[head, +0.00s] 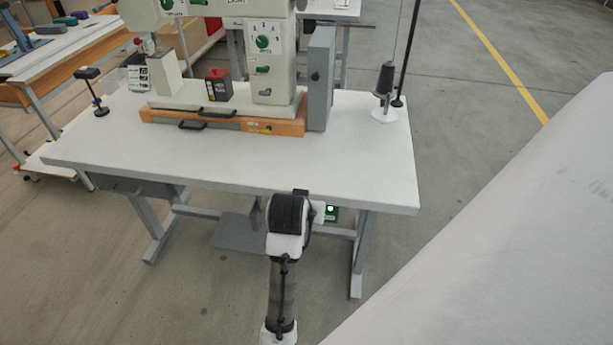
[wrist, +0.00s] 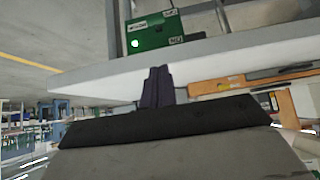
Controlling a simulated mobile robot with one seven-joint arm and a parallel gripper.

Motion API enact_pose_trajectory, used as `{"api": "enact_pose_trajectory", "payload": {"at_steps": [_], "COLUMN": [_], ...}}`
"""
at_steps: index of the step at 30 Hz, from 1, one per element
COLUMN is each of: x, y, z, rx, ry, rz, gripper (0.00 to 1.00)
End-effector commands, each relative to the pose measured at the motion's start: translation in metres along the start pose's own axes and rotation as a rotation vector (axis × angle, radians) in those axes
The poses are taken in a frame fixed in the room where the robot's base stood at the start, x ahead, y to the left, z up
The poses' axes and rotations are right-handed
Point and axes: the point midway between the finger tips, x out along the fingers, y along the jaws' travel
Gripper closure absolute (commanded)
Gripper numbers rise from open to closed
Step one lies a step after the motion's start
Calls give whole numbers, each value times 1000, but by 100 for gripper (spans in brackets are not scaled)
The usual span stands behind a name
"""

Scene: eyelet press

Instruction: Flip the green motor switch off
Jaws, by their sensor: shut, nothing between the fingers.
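The green motor switch (head: 332,215) is a small box under the front edge of the white table, with a bright lit spot on it. My wrist partly covers it in the head view. In the wrist view, the green switch box (wrist: 158,34) is at the top, with white labels and a glowing round lamp at its left. My gripper (wrist: 158,84) is shut and empty, its dark fingers pointing toward the table edge and the box, with a gap between. In the head view, my gripper (head: 301,193) is at the table's front edge, just left of the switch; its fingertips are mostly hidden.
The white table (head: 366,172) carries the eyelet press (head: 272,60) on an orange-edged base, a red-and-black box (head: 218,84) and a thread cone (head: 385,80). Table legs and a grey pedal plate (head: 240,233) are below. A large pale surface fills the lower right.

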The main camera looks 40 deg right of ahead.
Motion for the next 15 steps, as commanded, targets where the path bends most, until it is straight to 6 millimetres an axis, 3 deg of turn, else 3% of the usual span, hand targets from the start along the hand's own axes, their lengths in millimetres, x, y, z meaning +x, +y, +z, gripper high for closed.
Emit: {"api": "enact_pose_trajectory", "payload": {"at_steps": [11,15], "x": [79,95], "y": [0,0], "z": [0,16], "rx": [2,-1], "ry": [-5,-4], "rz": [0,1], "gripper": [100,100]}}
